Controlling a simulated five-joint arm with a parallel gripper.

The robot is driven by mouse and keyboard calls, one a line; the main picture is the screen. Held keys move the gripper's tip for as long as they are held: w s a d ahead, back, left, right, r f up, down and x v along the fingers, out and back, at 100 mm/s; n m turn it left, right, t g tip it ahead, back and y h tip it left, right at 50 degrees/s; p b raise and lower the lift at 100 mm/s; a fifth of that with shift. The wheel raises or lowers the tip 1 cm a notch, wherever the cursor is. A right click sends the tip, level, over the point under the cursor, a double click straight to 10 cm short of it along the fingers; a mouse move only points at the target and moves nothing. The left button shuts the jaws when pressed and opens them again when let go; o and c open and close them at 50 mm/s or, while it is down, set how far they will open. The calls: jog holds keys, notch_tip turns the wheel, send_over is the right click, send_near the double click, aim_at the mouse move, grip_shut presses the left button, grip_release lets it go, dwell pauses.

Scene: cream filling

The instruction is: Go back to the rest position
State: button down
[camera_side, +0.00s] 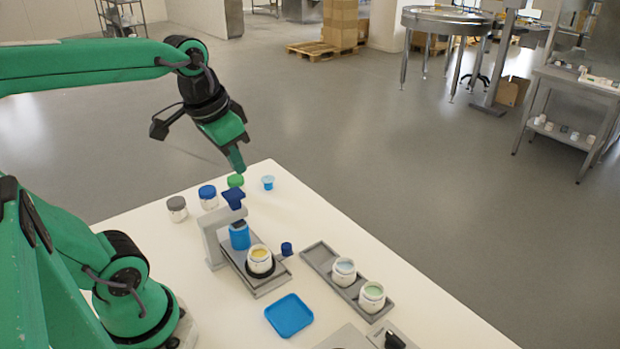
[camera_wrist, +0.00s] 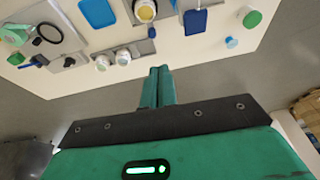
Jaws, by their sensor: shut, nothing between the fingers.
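My gripper (camera_side: 238,163) is shut and empty, raised above the far end of the white table. Its closed fingers (camera_wrist: 160,86) also show in the wrist view. Below it are a green-lidded jar (camera_side: 235,181), a blue-lidded jar (camera_side: 208,192) and a grey-lidded jar (camera_side: 177,204). The filling station (camera_side: 212,238) has a blue container (camera_side: 240,237) and a dark blue top. An open white jar with yellow cream (camera_side: 260,259) stands on its base. My gripper touches none of these.
A grey tray (camera_side: 318,254) holds two open jars, one with pale blue (camera_side: 344,270) and one with green (camera_side: 372,295) content.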

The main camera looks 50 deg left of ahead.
jog(key=d, duration=0.1)
jog(key=s+d+f+t, duration=0.1)
jog(key=d+f+t, duration=0.1)
jog(key=shift+s+d+f+h, duration=0.2)
jog(key=shift+s+d+h, duration=0.1)
jog(key=shift+s+d, duration=0.1)
